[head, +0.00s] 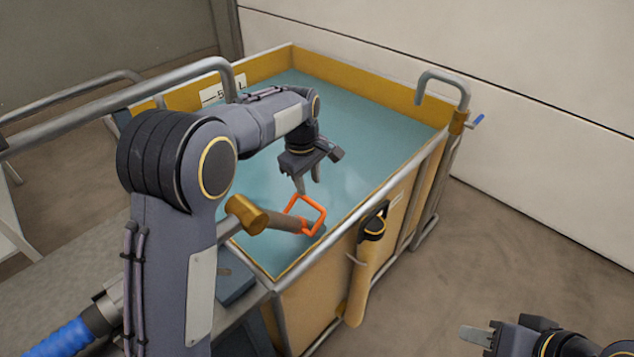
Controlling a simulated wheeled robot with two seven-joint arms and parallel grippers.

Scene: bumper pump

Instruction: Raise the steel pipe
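A bent grey steel pipe (120,101) runs from the left edge to above the tank and hooks down behind my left arm. Another hooked steel pipe (441,76), with a brass collar and blue lever, stands at the tank's far right corner. I cannot tell which one the task names. My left gripper (307,183) is over the tank with its fingers apart and nothing seen between them. It hangs just above an orange square loop handle (306,214), apart from both pipes. My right gripper (476,335) is at the bottom right, partly cut off, away from the tank.
The yellow-walled tank (390,90) holds blue-green water. A brass-capped cylinder (247,214) lies beside the orange handle at the near wall. A black-and-tan holder (368,240) hangs outside the right wall. The floor (520,220) to the right is clear.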

